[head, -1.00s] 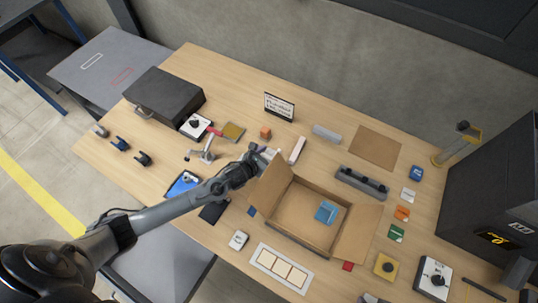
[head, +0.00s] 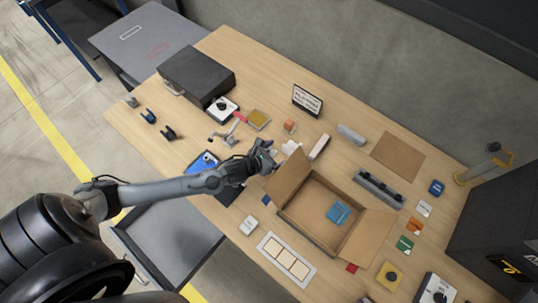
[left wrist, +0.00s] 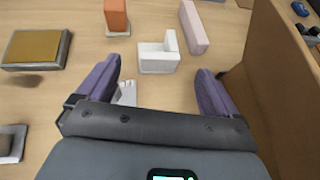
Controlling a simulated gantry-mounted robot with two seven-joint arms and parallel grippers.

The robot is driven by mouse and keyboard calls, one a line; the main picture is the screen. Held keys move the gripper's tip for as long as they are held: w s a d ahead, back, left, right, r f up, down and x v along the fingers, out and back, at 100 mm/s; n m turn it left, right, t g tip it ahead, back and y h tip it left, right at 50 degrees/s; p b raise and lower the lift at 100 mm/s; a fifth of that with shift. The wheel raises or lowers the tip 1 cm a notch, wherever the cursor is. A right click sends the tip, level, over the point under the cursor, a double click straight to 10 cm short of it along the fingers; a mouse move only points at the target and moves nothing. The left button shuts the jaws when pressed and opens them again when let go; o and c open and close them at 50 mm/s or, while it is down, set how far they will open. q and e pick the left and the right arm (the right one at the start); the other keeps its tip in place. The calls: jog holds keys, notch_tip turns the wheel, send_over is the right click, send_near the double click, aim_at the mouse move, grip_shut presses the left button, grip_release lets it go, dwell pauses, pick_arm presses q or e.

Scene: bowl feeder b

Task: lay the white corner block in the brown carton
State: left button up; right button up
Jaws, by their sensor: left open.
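The white corner block (head: 291,147) lies on the wooden table, just outside the carton's far-left side. In the left wrist view the corner block (left wrist: 158,56) has a flat base and an upright wall. The brown carton (head: 296,216) stands open with flaps out and a blue block (head: 338,212) inside. Its brown side (left wrist: 282,85) rises at the right of the left wrist view. My left gripper (head: 274,152) is open and empty beside the corner block. Its fingers (left wrist: 155,88) are spread, with the block just beyond their tips. My right gripper is not in view.
A pale pink bar (head: 319,146) lies right of the corner block, and an orange block (head: 289,126) stands behind it. A small white piece (left wrist: 127,92) shows partly hidden by the left gripper. A yellow-topped pad (head: 258,119) lies to the left.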

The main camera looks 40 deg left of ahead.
pick_arm(q)
jog(key=shift+v, duration=2.15)
